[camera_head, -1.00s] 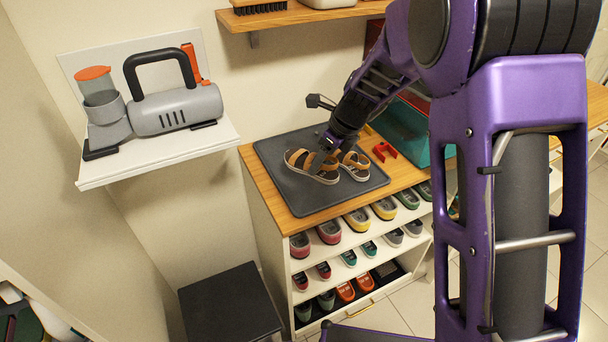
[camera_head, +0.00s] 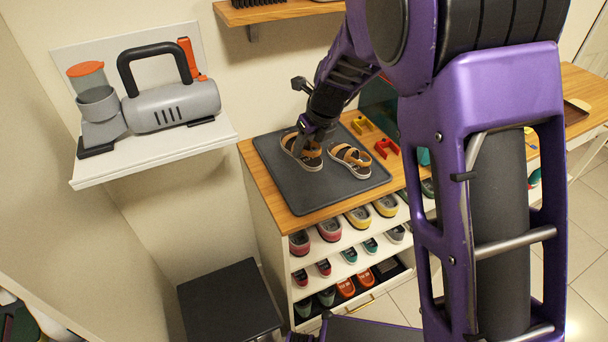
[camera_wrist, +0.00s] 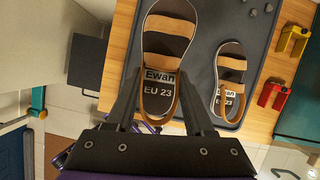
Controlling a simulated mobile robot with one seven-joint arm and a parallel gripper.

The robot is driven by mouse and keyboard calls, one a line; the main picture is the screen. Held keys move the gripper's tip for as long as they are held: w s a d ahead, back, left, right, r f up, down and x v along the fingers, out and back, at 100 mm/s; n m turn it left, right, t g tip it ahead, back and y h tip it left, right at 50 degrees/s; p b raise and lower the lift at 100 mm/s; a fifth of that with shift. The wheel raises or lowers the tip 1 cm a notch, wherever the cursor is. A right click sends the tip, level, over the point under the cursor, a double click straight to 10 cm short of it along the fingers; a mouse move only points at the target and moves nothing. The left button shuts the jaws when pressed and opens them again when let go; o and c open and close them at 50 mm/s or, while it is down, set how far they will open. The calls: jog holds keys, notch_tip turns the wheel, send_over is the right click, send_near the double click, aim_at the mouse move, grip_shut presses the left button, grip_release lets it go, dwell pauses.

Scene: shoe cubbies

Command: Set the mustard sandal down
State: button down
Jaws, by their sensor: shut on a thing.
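A sandal with mustard straps and a dark insole (camera_head: 309,160) is in my gripper (camera_head: 302,137), over the left back part of the dark grey mat (camera_head: 300,195). In the wrist view this sandal (camera_wrist: 167,42) points away from me, its heel strap between the two fingers of my gripper (camera_wrist: 160,82). Its heel label reads "Ewan EU 23". I cannot tell whether its sole touches the mat. The matching sandal (camera_head: 350,160) lies on the mat to the right, apart from the held one; it also shows in the wrist view (camera_wrist: 230,80).
A red clip-like object (camera_head: 386,148) and a yellow one (camera_head: 362,124) lie on the wooden top right of the mat. Cubbies full of shoes (camera_head: 330,232) are below. A wall shelf (camera_head: 150,158) holds a grey appliance at the left. The mat's front is clear.

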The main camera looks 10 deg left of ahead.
notch_tip(320, 180, down, 8)
jog(key=shift+f, duration=0.15)
dwell(0.4)
jog(key=shift+c, duration=1.4)
grip_release()
jog(key=shift+f, duration=0.1)
jog(key=shift+f, duration=0.1)
